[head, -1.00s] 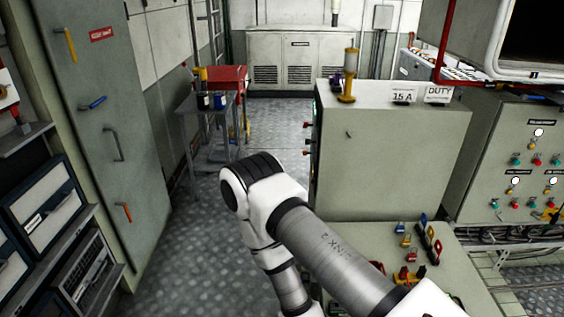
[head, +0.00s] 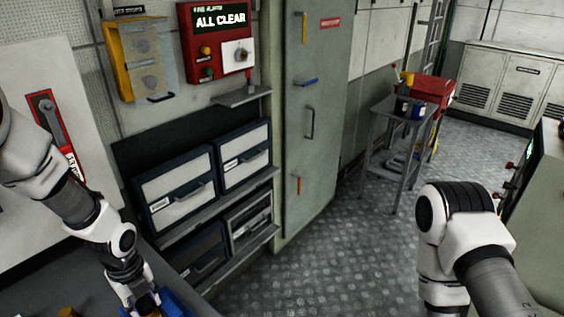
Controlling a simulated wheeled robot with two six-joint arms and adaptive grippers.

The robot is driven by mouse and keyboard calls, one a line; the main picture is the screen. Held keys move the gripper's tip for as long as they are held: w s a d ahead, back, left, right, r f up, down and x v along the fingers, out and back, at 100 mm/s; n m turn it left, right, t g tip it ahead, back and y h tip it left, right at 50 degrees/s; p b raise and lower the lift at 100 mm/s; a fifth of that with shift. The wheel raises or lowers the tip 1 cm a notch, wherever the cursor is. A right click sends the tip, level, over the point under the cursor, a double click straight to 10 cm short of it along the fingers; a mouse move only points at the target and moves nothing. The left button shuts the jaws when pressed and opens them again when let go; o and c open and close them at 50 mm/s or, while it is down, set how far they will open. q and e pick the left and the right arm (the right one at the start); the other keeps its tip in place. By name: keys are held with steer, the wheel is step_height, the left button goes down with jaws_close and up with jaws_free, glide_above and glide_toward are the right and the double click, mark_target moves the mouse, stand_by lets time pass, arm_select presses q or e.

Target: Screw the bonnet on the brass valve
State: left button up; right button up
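My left arm comes in from the left and its wrist end, with the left gripper (head: 142,303), reaches down to the bottom edge at the lower left. The fingers are cut off or hidden, so I cannot tell if they are open or hold anything. A blue object (head: 176,304) shows beside and partly behind it. A small brass-coloured piece (head: 68,312) is at the bottom edge further left, mostly cut off. I cannot tell whether it is the valve or the bonnet. My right arm shows at the lower right, but its gripper is out of view.
A dark bench top (head: 40,285) lies at the lower left. Behind are shelves with blue-framed drawers (head: 178,190), a red ALL CLEAR panel (head: 215,40) and a tall grey cabinet (head: 312,130). A small cart (head: 398,125) stands further back. The checkered floor (head: 330,265) is clear.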

arm_select(q)
steer(key=o, duration=0.9)
